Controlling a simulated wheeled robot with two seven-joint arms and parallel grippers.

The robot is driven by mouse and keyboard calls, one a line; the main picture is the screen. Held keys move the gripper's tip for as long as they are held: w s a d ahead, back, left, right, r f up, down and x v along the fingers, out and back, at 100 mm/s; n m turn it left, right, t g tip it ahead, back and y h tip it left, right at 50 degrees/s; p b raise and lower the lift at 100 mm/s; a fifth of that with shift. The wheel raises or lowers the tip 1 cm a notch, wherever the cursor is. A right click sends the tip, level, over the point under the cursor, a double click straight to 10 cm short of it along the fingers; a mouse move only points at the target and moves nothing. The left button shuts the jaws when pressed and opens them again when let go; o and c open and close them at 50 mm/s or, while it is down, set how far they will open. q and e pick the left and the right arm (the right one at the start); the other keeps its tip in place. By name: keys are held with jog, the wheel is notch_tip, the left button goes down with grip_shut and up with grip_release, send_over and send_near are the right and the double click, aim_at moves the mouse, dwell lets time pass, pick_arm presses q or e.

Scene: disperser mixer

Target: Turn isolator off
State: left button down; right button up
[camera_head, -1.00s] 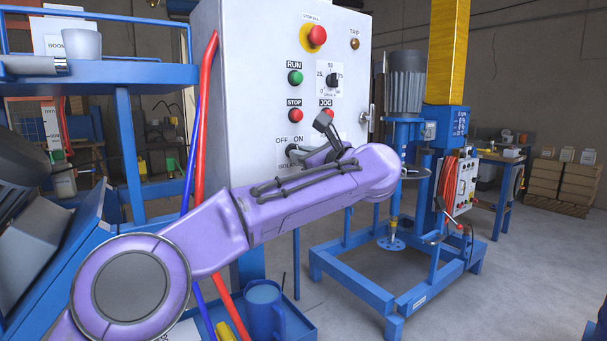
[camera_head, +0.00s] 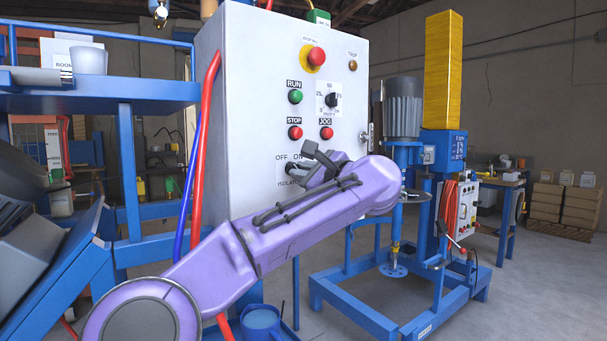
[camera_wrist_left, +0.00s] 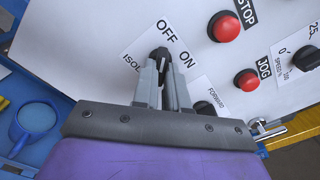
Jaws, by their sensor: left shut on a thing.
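The isolator switch (camera_head: 291,172) is a dark rotary knob low on the front of the white control panel (camera_head: 236,120), under OFF and ON labels. My left gripper (camera_head: 306,170) reaches it from the lower right and partly hides it. In the left wrist view the black knob (camera_wrist_left: 160,56) sits between the tips of my left gripper (camera_wrist_left: 161,68), which is shut on it. The OFF label lies above the knob and the ON label to its right there. Which label the knob points at cannot be told. My right gripper is not in view.
A red stop button (camera_head: 316,55), a green RUN button (camera_head: 295,96), red STOP (camera_head: 295,132) and JOG (camera_head: 326,132) buttons and a speed dial (camera_head: 332,100) sit above the isolator. The blue mixer stand (camera_head: 390,285) is to the right.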

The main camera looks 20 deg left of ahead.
pick_arm(q)
jog(key=c, duration=1.2)
grip_release()
jog(key=shift+o, duration=0.2)
jog(key=b+v, duration=0.1)
jog(key=v, duration=0.9)
jog(key=shift+s+d+b, duration=0.2)
jog(key=shift+d+b, duration=0.05)
jog(key=shift+b, duration=0.05)
